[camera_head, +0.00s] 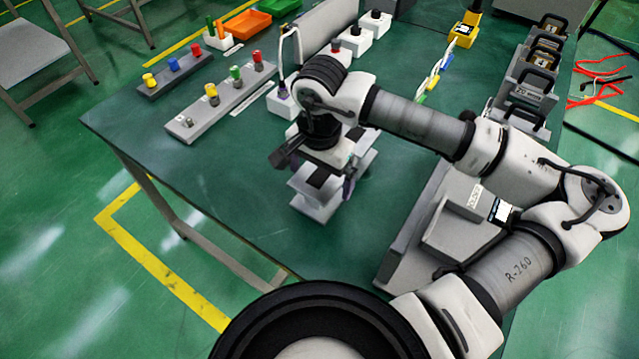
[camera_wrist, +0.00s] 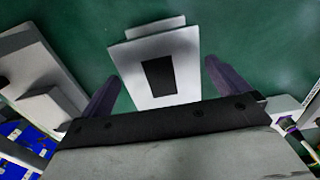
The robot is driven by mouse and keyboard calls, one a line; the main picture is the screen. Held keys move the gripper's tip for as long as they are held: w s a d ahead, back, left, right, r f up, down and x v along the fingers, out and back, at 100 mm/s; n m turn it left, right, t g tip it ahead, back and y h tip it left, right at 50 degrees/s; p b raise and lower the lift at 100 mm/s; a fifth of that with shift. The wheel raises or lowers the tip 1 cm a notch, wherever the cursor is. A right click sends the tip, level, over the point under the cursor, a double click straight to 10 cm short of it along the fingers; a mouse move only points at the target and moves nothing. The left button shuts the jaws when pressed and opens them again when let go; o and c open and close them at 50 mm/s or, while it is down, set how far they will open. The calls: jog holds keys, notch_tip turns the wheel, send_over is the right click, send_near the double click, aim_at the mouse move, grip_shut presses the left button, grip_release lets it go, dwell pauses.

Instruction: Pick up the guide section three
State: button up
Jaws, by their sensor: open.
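A light grey stepped piece with a black rectangle on top stands on the green table below my gripper; it fits the guide section three (camera_head: 315,208), though I can read no label on it. It also shows in the wrist view (camera_wrist: 125,62), upright between my fingers. My gripper (camera_wrist: 162,72) is open, with one dark purple finger on each side of the piece and a visible gap to each. In the head view my wrist and gripper hide much of the piece's upper part. I cannot tell how far the fingertips are above the table.
A large grey fixture (camera_head: 405,240) stands to the right. A strip with coloured knobs (camera_head: 190,125) lies to the left. Orange (camera_head: 245,25) and green bins sit at the back, and handled grey blocks (camera_head: 518,115) line the right side. The table's front-left is clear.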

jog(key=shift+f, duration=1.55)
jog(key=shift+c, duration=0.4)
jog(key=c, duration=1.2)
